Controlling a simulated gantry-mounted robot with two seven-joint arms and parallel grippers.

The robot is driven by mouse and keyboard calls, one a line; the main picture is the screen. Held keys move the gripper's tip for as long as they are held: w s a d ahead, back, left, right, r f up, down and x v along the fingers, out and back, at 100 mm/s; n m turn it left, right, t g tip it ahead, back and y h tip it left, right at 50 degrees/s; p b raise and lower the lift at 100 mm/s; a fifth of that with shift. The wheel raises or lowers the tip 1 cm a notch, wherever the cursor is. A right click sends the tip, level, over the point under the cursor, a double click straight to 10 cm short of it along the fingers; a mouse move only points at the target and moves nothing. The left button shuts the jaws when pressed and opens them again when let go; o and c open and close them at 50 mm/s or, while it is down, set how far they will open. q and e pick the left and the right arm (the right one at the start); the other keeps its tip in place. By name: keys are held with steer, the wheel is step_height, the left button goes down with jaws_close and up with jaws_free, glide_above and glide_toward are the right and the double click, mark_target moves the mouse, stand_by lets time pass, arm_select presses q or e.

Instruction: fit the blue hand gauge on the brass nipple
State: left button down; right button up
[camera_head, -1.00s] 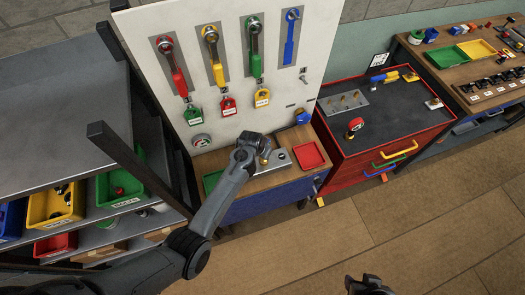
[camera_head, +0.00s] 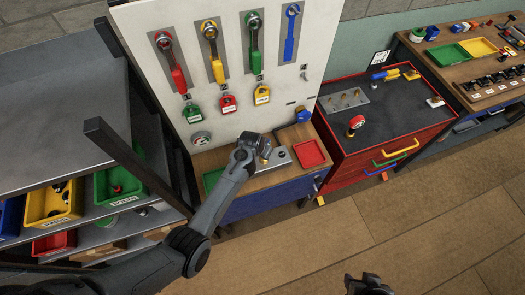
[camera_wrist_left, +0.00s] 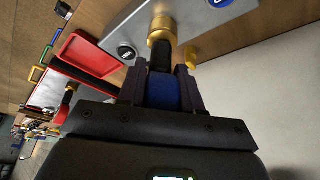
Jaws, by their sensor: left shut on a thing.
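My left gripper (camera_head: 256,148) is low over the grey plate (camera_head: 279,160) on the small blue bench. In the left wrist view, my left gripper (camera_wrist_left: 161,88) is shut on the blue hand gauge (camera_wrist_left: 163,93), whose blue body shows between the fingers. A dark part of it (camera_wrist_left: 160,57) points at the brass nipple (camera_wrist_left: 161,29) on the plate. The two are in line and look to meet; I cannot tell whether they touch or fit together. The gauge's face is hidden. My right gripper (camera_head: 369,286) is at the bottom edge, its fingers unclear.
A red tray (camera_head: 309,154) lies right of the plate, and a green tray (camera_head: 211,180) lies left. A white tool board (camera_head: 228,60) with padlocks stands behind. A red tool cabinet (camera_head: 375,115) is on the right and a dark shelf rack (camera_head: 60,80) on the left.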

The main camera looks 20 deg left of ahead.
arm_select(q)
steer(key=c, duration=0.7)
jaws_free()
